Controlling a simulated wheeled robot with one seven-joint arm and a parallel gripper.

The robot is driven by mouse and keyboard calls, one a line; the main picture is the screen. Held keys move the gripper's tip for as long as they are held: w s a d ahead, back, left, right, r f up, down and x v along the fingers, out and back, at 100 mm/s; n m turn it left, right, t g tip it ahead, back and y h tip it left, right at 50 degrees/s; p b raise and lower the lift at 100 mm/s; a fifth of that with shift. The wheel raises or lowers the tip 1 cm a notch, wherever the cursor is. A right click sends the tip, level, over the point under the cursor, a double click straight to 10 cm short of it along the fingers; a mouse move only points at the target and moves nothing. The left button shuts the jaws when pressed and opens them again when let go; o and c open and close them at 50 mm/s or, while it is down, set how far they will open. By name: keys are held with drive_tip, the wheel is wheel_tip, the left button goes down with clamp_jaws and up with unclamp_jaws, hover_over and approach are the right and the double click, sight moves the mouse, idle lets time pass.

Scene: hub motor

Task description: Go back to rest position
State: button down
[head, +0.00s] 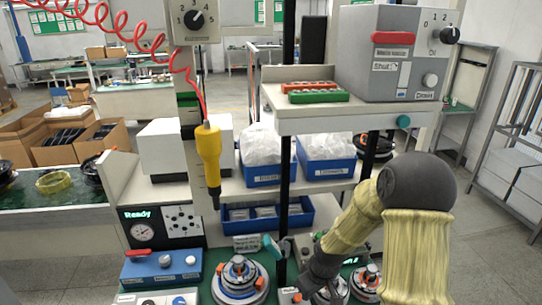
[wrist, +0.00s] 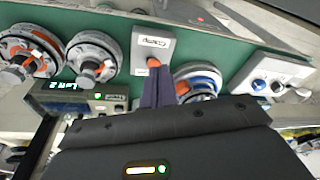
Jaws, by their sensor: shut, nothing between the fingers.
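My gripper (wrist: 157,85) shows in the wrist view as two dark, narrow fingers pressed together, with nothing between them. Its tips appear over or just beside the orange button of a small grey box (wrist: 153,45); I cannot tell whether they touch. In the head view my arm reaches down from the right in a yellow sleeve, and its dark wrist end is low over the green work surface. The fingertips are hard to make out there.
The blue-ringed hub (head: 240,281) stands left of my wrist, with another hub (head: 367,281) to the right. A yellow screwdriver (head: 208,155) hangs on a red coiled cord. A black post (head: 286,140) and a shelf (head: 350,120) with a grey control box (head: 391,55) stand nearby.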

drive_tip(key=s+d+r+m+t+h+b, duration=0.1)
drive_tip(key=s+d+r+m, duration=0.1)
drive_tip(key=s+r+m, duration=0.4)
drive_tip(key=s+r, duration=0.5)
drive_tip(key=s, duration=0.2)
drive_tip(key=shift+s+h, duration=0.3)
drive_tip(key=shift+h, duration=0.1)
